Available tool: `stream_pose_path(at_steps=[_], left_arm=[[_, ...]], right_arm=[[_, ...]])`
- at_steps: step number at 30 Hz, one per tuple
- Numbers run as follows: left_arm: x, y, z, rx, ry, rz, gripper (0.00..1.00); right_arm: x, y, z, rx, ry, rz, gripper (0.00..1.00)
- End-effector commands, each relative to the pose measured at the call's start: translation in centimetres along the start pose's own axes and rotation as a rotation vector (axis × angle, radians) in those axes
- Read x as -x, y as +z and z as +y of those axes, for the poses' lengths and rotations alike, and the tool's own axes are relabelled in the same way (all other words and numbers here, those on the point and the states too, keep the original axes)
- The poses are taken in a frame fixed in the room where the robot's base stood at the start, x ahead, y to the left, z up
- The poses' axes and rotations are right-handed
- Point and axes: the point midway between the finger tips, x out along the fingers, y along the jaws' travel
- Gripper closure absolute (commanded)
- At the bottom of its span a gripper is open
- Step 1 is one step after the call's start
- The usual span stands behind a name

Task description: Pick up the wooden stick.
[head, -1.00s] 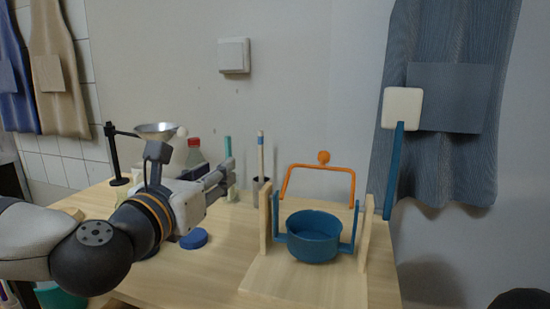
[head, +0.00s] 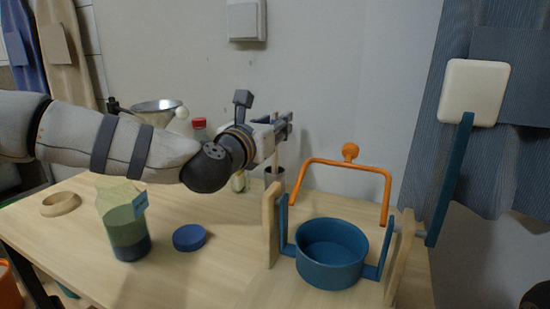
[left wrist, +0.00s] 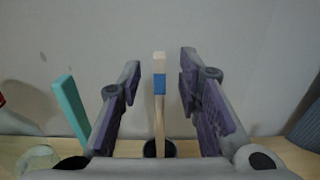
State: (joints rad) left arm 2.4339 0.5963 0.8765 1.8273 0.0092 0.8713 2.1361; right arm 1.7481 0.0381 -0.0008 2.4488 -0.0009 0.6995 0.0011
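The wooden stick (left wrist: 159,115) stands upright in a small dark cup (left wrist: 152,150), with a blue band near its pale top. In the head view the stick (head: 277,160) shows only in part below my left gripper (head: 284,128), which hides its top; the cup (head: 274,177) stands behind the wooden frame. In the left wrist view my left gripper (left wrist: 160,70) is open, with one finger on each side of the stick and a gap on both sides. My right gripper is in neither view.
A blue pot (head: 331,262) hangs in a wooden frame (head: 270,226) with an orange handle (head: 345,165) and a white-ended crank (head: 475,92). A teal stick (left wrist: 71,105) stands left of the fingers. A jar (head: 125,230), blue lid (head: 189,238) and wooden ring (head: 60,204) sit at the left.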

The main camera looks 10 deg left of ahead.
Motion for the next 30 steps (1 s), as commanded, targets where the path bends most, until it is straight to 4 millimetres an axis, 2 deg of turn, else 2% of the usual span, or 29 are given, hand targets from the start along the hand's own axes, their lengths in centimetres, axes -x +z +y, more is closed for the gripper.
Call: stream_pose_path(at_steps=[3,8,12,23,26,30], left_arm=[[-0.8,-0.2,0.0,0.0,0.0,0.002,0.68],[-0.8,-0.1,0.0,0.001,0.0,0.002,0.68],[-0.7,-0.1,0.0,0.001,0.0,0.002,1.0],[-0.7,0.0,0.0,0.001,0.001,0.001,1.0],[-0.7,1.5,0.0,0.0,0.001,-0.003,1.0],[-0.6,5.5,0.0,0.0,0.001,-0.008,1.0]], right_arm=[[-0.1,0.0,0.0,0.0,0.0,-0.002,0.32],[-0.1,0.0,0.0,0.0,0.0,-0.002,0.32],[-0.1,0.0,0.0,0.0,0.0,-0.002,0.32],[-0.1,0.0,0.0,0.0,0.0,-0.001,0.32],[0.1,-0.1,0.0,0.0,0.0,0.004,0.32],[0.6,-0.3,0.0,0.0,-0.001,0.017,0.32]])
